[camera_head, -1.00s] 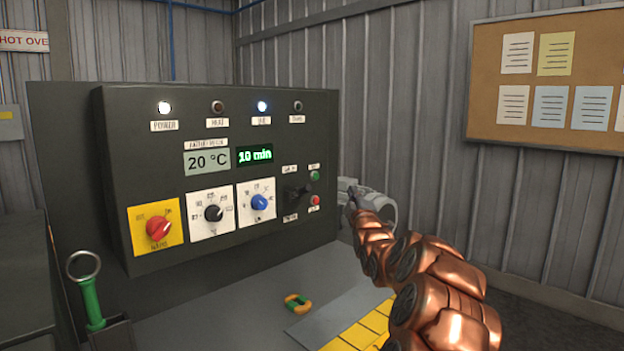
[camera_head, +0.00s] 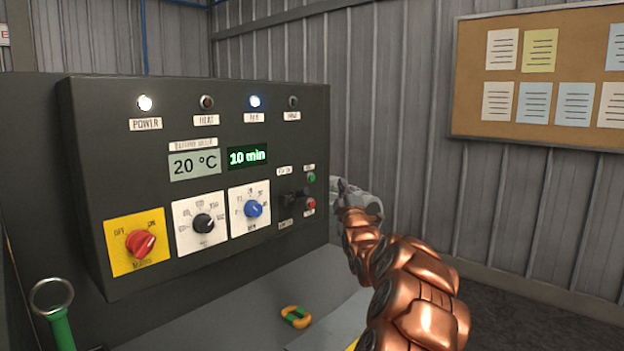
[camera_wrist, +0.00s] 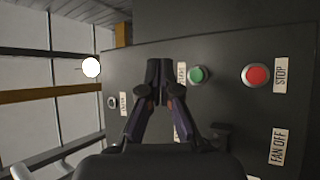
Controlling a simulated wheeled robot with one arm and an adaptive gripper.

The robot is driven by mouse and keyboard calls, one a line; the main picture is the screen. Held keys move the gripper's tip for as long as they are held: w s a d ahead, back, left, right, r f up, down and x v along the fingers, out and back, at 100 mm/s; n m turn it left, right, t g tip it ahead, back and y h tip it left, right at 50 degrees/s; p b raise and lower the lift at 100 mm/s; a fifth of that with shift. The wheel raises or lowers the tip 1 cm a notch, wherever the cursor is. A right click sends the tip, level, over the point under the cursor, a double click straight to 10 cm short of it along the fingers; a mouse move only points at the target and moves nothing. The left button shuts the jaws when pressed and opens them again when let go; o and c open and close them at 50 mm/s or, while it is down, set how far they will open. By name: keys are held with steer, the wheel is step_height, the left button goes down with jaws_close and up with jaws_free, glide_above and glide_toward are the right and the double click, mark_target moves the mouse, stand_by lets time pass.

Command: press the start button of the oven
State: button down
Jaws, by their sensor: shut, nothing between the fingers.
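The oven's control panel (camera_head: 110,190) is a dark box with lamps, displays and knobs. The green start button (camera_head: 311,177) sits at the panel's right side, above the red stop button (camera_head: 310,203). In the wrist view the green button (camera_wrist: 198,75) is just right of my gripper's fingertips, and the red button (camera_wrist: 256,75) is farther right by a STOP label. My gripper (camera_wrist: 166,62) is shut and empty, its tips in front of the panel. In the head view my gripper (camera_head: 338,184) is at the panel's right edge; contact with the panel cannot be told.
A black lever switch (camera_head: 293,198) is left of the buttons. The red mains knob (camera_head: 141,243), black knob (camera_head: 203,223) and blue knob (camera_head: 253,209) are farther left. A corkboard (camera_head: 475,70) hangs on the wall.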

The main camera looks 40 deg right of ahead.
mark_target(312, 178)
steer(key=w+p, duration=0.3)
steer(key=w, duration=0.5)
steer(key=shift+w+a+p, duration=0.25)
steer(key=shift+a+p, duration=0.05)
steer(key=shift+a, duration=0.1)
steer(key=shift+w+f+b, duration=0.15)
steer(key=shift+w+b, duration=0.2)
steer(key=shift+b, duration=0.2)
stand_by(0.9)
steer(key=shift+w+r+b, duration=0.2)
steer(key=shift+w+b, duration=0.25)
steer(key=shift+w, duration=0.05)
stand_by(1.1)
steer(key=shift+s+f, duration=0.1)
steer(key=shift+s, duration=0.05)
steer(key=shift+s+b, duration=0.65)
steer(key=shift+b, duration=0.35)
